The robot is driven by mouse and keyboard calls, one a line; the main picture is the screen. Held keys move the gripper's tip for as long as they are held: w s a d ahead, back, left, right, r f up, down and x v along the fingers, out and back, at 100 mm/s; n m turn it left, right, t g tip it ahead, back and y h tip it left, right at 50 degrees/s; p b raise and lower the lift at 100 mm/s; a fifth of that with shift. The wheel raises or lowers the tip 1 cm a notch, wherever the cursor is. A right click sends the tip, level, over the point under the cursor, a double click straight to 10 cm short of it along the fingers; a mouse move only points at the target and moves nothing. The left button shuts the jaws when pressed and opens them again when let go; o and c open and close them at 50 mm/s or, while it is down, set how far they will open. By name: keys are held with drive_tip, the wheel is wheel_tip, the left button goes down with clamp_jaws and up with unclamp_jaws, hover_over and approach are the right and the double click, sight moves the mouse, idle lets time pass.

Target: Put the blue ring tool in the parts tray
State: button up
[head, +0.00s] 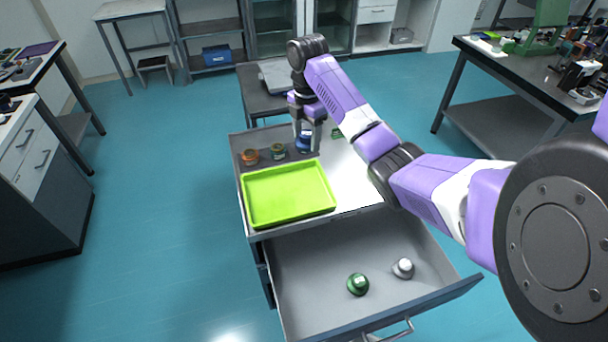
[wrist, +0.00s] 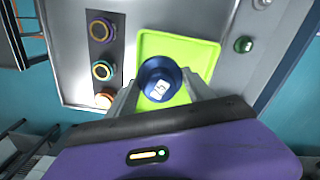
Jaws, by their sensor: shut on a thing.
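The blue ring tool (wrist: 156,72) is between the fingers of my gripper (wrist: 165,90), which is shut on it. In the head view the blue ring tool (head: 304,142) shows under my gripper (head: 308,132), at the back of the cabinet top, right of the row of other ring tools. The parts tray (head: 288,194) is bright green, shallow and empty, and lies on the cabinet top in front of my gripper. In the wrist view the tray (wrist: 203,55) is behind and beyond the blue tool. Whether the tool touches the surface below cannot be told.
An orange ring tool (head: 250,156) and a dark green-yellow one (head: 278,151) stand on a dark strip left of my gripper. The open drawer (head: 310,300) in front holds a green piece (head: 358,284) and a grey-white piece (head: 403,268). The cabinet top right of the tray is clear.

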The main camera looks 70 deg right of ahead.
sight(307, 145)
wheel_tip(307, 145, down, 9)
drive_tip(key=b, duration=0.5)
drive_tip(key=shift+s+a+f, duration=0.1)
drive_tip(key=shift+f, duration=2.9)
drive_tip(key=shift+f, duration=0.1)
drive_tip(key=o, duration=1.2)
drive_tip(key=shift+c, duration=0.2)
drive_tip(key=shift+r+p, duration=2.1)
drive_tip(key=shift+r, duration=4)
